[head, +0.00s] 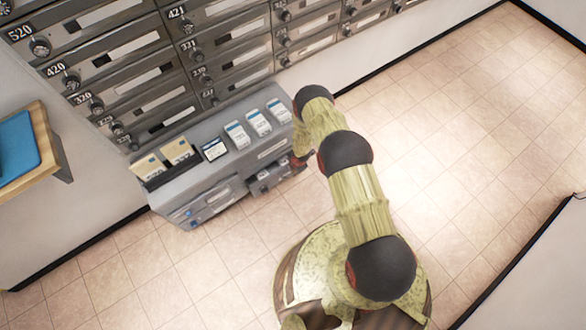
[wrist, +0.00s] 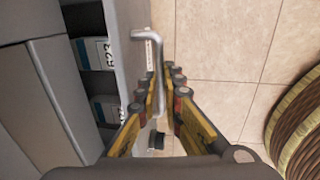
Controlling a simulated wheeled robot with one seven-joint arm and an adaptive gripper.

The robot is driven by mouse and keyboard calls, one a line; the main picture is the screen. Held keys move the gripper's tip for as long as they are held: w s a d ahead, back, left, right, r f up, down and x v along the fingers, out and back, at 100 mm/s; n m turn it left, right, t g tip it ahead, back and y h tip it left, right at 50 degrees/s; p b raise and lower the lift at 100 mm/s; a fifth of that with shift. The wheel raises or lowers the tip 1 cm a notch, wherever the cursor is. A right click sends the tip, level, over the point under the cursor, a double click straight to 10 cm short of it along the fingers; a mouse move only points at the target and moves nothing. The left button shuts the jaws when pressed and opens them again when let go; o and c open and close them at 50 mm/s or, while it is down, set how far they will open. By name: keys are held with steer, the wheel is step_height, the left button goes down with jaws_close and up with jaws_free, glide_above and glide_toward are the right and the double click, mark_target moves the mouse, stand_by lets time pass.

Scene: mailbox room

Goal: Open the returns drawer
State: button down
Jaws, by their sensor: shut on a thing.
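The drawer (head: 275,178) in the lower right of the grey cabinet stands partly out in the head view. In the wrist view its front panel (wrist: 130,45) carries a bent metal bar handle (wrist: 147,35). Behind the panel a gap shows white labelled items inside, one reading 623 (wrist: 107,52). My gripper (wrist: 160,90) is shut on the handle, with one finger on each side of the bar. In the head view my arm hides most of the gripper and handle. The drawer's label is too small to read.
The grey cabinet (head: 195,128) stands below the wall mailboxes (head: 130,70), with cards and small boxes on top. Its left drawer (head: 205,203) has its own handle. A wooden table (head: 48,150) with a blue mat stands at left. Tiled floor (head: 460,130) is clear at right.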

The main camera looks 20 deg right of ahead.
steer(key=s+d+p, duration=0.2)
steer(key=s+p, duration=0.2)
steer(key=s, duration=0.4)
steer(key=s+d+p, duration=0.3)
steer(key=s+p, duration=0.1)
steer(key=s, duration=0.4)
steer(key=shift+p, duration=0.35)
steer(key=shift+f, duration=0.1)
steer(key=c, duration=2.3)
jaws_free()
steer(key=o, duration=0.4)
steer(key=shift+w, duration=0.1)
steer(key=shift+r, duration=0.2)
steer(key=r, duration=0.3)
steer(key=s+r, duration=0.1)
steer(key=r, duration=0.3)
steer(key=s+r, duration=0.1)
steer(key=r, duration=0.3)
steer(key=shift+d+r, duration=0.25)
steer(key=shift+d, duration=0.1)
